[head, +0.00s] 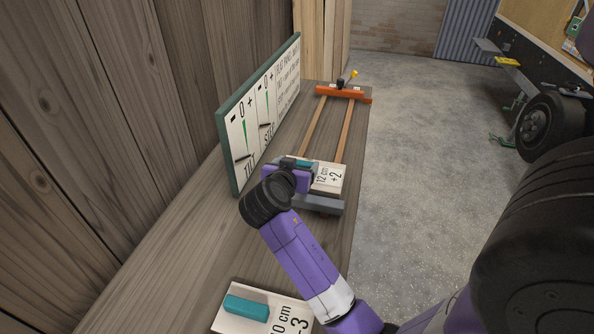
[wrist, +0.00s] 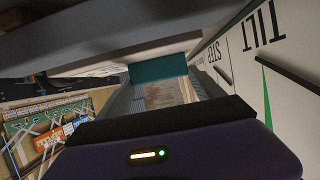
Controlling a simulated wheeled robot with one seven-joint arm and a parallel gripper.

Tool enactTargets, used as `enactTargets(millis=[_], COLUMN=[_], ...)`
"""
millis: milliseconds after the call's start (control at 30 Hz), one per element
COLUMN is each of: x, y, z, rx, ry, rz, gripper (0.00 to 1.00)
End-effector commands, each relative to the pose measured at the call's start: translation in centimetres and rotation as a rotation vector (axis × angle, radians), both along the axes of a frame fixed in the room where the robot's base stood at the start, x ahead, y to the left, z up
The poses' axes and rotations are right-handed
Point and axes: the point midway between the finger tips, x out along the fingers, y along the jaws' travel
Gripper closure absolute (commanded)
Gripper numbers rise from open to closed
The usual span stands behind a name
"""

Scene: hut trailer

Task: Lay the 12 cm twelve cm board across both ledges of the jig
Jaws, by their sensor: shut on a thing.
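The white board marked "12 cm +2" (head: 328,179) is at the near end of the jig (head: 314,126), whose two long wooden rails run away along the bench. My purple gripper (head: 297,172) is over the board's left part, shut on its teal grip block (head: 305,163). The block also shows between the fingers in the wrist view (wrist: 158,68). My gripper hides the board's left side. I cannot tell whether the board touches either ledge.
A sign with tilt and step scales (head: 262,112) stands along the left of the bench (head: 185,250). An orange crossbar (head: 342,94) sits at the rails' far end. Another white board with a teal block (head: 246,307) lies in front.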

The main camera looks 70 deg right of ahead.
Motion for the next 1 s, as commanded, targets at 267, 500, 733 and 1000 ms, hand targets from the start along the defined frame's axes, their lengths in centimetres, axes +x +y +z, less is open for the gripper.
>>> enactTargets(millis=[267,500,733,1000], x=[-0.11,-0.12,-0.13,-0.13], y=[0.47,0.45,0.45,0.45], z=[-0.96,-1.37,-1.35,-0.74], rx=[-0.002,-0.001,-0.001,-0.001], ry=[-0.001,-0.001,-0.001,-0.001], rz=[0.000,0.000,0.000,0.000], gripper=[0.75,0.17,0.01,0.01])
